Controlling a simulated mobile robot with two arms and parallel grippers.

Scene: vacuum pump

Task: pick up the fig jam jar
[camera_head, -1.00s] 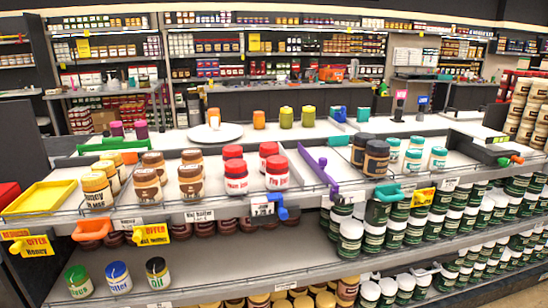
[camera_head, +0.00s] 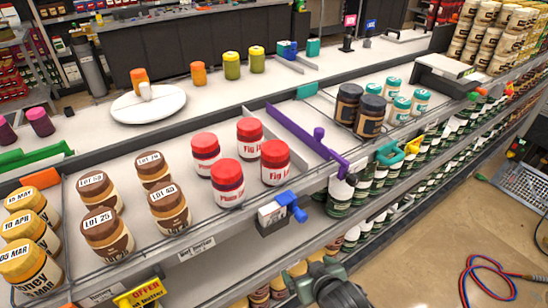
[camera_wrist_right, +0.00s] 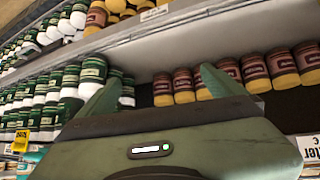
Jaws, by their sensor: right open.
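Two red-lidded jars marked "Fig", the front one (camera_head: 275,163) and the back one (camera_head: 249,140), stand upright on the upper shelf, left of a purple divider. Two similar red-lidded jars stand just left of them; the front one reads "Plum" (camera_head: 228,183). My right gripper (camera_head: 312,276) is at the bottom of the head view, below and in front of the shelf edge, apart from the jars. In the right wrist view its open fingers (camera_wrist_right: 160,88) have nothing between them. My left gripper is out of view.
The purple divider (camera_head: 305,133) stands right of the fig jars. A blue clip (camera_head: 291,205) with a price tag sticks out from the shelf edge. Brown-labelled jars (camera_head: 107,232) stand left. Dark-lidded jars (camera_head: 370,112) stand right. A white round plate (camera_head: 148,104) lies behind.

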